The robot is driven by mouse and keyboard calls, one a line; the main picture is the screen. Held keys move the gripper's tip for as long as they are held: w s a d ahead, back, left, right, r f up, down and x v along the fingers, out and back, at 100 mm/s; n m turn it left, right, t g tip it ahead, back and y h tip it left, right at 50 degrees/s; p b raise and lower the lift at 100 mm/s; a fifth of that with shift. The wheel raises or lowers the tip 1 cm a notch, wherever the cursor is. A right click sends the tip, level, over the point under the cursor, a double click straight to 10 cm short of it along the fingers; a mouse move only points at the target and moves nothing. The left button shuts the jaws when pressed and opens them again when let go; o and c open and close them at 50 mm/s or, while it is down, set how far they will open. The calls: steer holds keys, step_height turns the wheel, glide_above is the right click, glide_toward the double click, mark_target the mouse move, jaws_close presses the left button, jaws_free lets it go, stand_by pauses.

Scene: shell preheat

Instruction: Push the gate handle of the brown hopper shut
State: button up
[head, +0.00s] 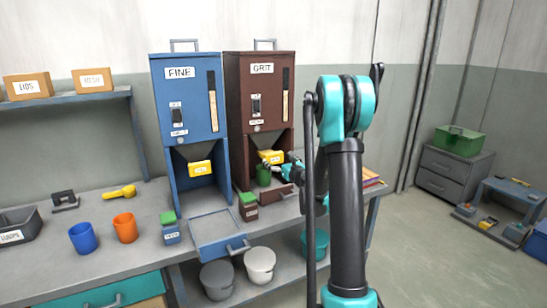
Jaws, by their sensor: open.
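The brown hopper (232,95), labelled GRIT, stands at the back of the bench, right of the blue hopper. Its yellow gate handle (271,157) sits under the hopper body, above the bay. A dark green cup (263,176) is in the bay below the handle. My gripper (278,170) is small in view at the right side of the bay, just below and right of the handle and next to the cup. Its jaws are open. My arm comes from the right; the fingertips are partly hidden, and I cannot tell whether they touch the handle or cup.
The blue hopper (185,95), labelled FINE, has its own yellow handle (200,168). A blue tray (203,245) sits in front of it. Small green-topped boxes (170,227) stand by both hoppers. Blue (83,238) and orange (125,228) cups stand at left.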

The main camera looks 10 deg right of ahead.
mark_target(275, 156)
steer(key=shift+x, duration=2.2)
